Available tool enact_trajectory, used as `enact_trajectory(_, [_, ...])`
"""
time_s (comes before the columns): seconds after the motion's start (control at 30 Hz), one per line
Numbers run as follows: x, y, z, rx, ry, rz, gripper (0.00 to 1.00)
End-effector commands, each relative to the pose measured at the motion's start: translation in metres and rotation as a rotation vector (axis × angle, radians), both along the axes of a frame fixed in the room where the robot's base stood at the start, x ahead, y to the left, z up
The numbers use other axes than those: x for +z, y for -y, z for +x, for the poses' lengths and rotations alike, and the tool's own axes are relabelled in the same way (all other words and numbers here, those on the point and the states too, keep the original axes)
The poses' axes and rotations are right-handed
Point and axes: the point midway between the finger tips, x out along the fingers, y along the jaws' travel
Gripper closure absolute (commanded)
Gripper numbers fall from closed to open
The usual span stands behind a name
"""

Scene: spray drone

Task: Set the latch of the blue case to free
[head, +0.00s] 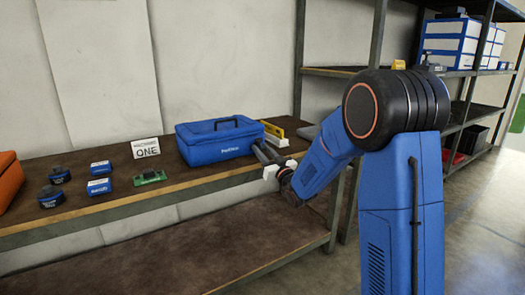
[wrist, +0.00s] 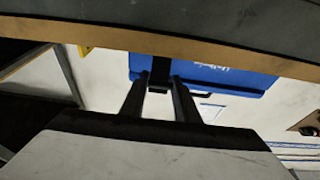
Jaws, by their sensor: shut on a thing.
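The blue case (head: 215,143) stands closed on the workbench with its dark handle on top. It also shows in part in the wrist view (wrist: 225,76). My gripper (head: 259,148) is at the right end of the case's front. In the wrist view, my gripper's fingers (wrist: 159,84) are shut on a small dark piece, the latch (wrist: 160,70), at the case's edge. In the head view the latch is hidden by my gripper, and I cannot tell its setting.
The workbench (head: 115,200) also holds an orange case (head: 9,182), small blue boxes (head: 98,187), dark round tins (head: 51,197), a green board (head: 149,178) and a white sign (head: 146,147). A yellow item (head: 275,134) stands right of the blue case, close to my gripper. Shelving (head: 455,95) stands behind my arm.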

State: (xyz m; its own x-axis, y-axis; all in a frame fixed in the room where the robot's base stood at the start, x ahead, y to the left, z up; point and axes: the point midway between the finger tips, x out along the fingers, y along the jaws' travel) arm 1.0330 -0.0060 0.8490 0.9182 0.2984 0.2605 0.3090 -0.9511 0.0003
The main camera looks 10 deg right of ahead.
Motion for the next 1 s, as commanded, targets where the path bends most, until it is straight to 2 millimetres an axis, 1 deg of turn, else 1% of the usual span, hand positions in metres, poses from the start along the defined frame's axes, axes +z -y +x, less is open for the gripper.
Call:
enact_trajectory(0.03, [-0.004, 0.0, 0.0, 0.0, -0.008, -0.002, 1.0])
enact_trajectory(0.27, [-0.004, 0.0, 0.0, 0.0, -0.008, -0.002, 1.0])
enact_trajectory(0.3, [-0.004, 0.0, 0.0, 0.0, -0.008, -0.002, 0.65])
enact_trajectory(0.33, [-0.004, 0.0, 0.0, 0.0, -0.008, -0.002, 0.58])
enact_trajectory(0.37, [-0.004, 0.0, 0.0, 0.0, -0.007, -0.001, 0.53])
enact_trajectory(0.63, [-0.002, 0.0, 0.0, 0.0, -0.003, 0.0, 0.53])
enact_trajectory(0.77, [-0.003, 0.002, -0.005, -0.001, -0.003, 0.0, 0.53])
enact_trajectory(0.87, [-0.005, 0.006, -0.016, -0.002, -0.003, 0.0, 0.53])
enact_trajectory(1.0, [-0.012, 0.014, -0.039, -0.002, -0.004, -0.001, 0.53])
